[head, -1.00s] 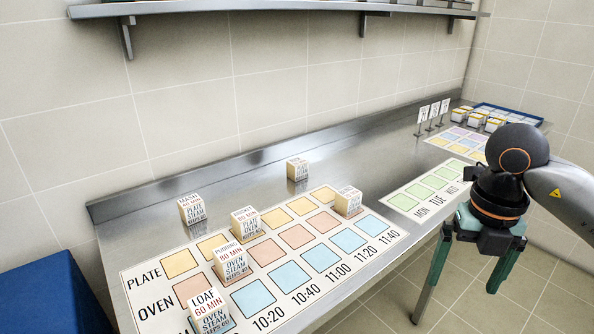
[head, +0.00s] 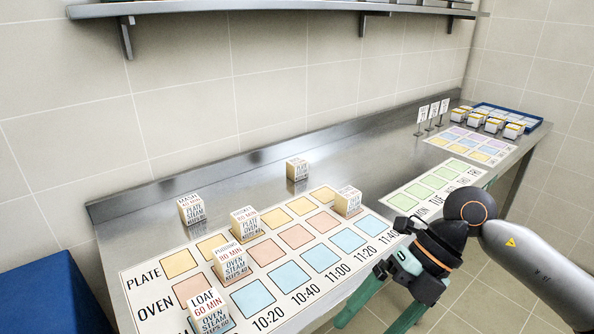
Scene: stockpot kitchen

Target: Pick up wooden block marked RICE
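Several pale wooden blocks with printed labels stand at the left in the head view; I cannot read RICE on any. One block (head: 297,169) stands alone on bare steel behind the chart, its label too small to read. Another block (head: 347,202) stands at the right end of the chart's upper rows, its label also unclear. The others read as MASH (head: 191,209), BRISKET (head: 245,222), PUDDING (head: 233,264) and LOAF (head: 208,312). My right gripper (head: 376,311) is open and empty at the counter's front edge, right of these blocks, fingers pointing down-left. My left gripper is out of view.
The chart (head: 150,291) with PLATE and OVEN rows and times covers the front of the steel counter (head: 262,185). A green day chart (head: 411,212), sign stands (head: 433,113) and a blue tray (head: 541,126) with white containers lie to the right. A shelf (head: 250,7) hangs above.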

